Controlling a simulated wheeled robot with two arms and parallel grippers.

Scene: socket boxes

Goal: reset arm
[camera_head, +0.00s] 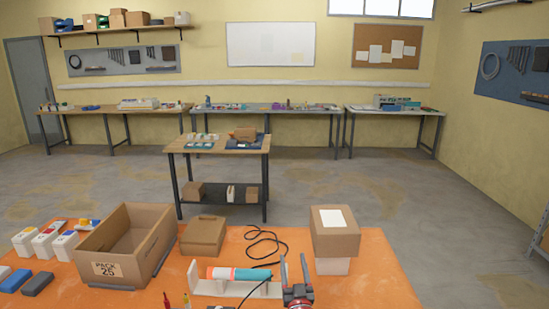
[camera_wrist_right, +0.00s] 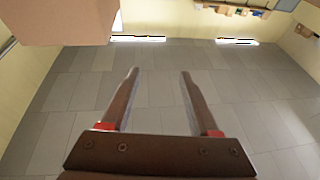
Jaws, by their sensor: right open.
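My right gripper (camera_head: 295,266) stands over the front of the orange table (camera_head: 370,285), its two fingers apart and pointing away from me. In the right wrist view the gripper (camera_wrist_right: 158,75) is open with nothing between its fingers. In the head view it is just right of an orange and teal cylinder (camera_head: 238,273), which rests on a whitish stand (camera_head: 205,287). My left gripper does not show.
An open cardboard box (camera_head: 108,269) marked "PACK 25" stands at left. A smaller carton (camera_head: 203,236) and stacked boxes (camera_head: 334,231) stand behind the gripper. A black cable (camera_head: 262,240) lies between them. White boxes (camera_head: 25,242) and dark blocks (camera_head: 37,284) sit far left. The table's right side is clear.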

